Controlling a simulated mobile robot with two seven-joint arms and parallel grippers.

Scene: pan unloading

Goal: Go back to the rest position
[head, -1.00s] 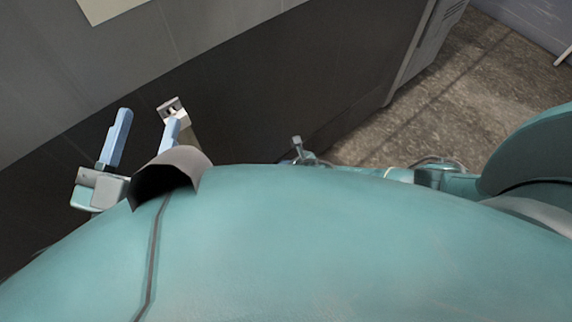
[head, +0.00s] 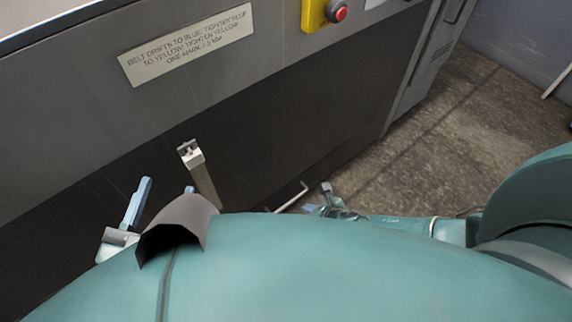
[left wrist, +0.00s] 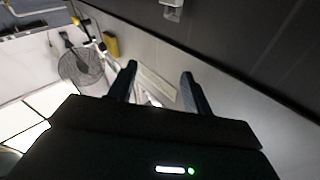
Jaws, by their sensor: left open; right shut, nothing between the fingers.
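My left gripper (head: 163,196) is at the left of the head view, in front of the dark lower machine panel. Its two blue-grey fingers stand apart with nothing seen between them; a grey curved cover on my body hides part of one. In the left wrist view the left gripper (left wrist: 160,84) also shows both dark fingers apart and empty. My right gripper (head: 326,190) shows only in small part past my teal body, low near the floor. Its fingers are too small to make out clearly, and no held object shows.
A metal post (head: 203,175) stands close to the right of my left gripper. Behind are a grey machine front with a label plate (head: 186,44) and a red button (head: 338,12) on a yellow box. Open floor (head: 480,130) lies at the right.

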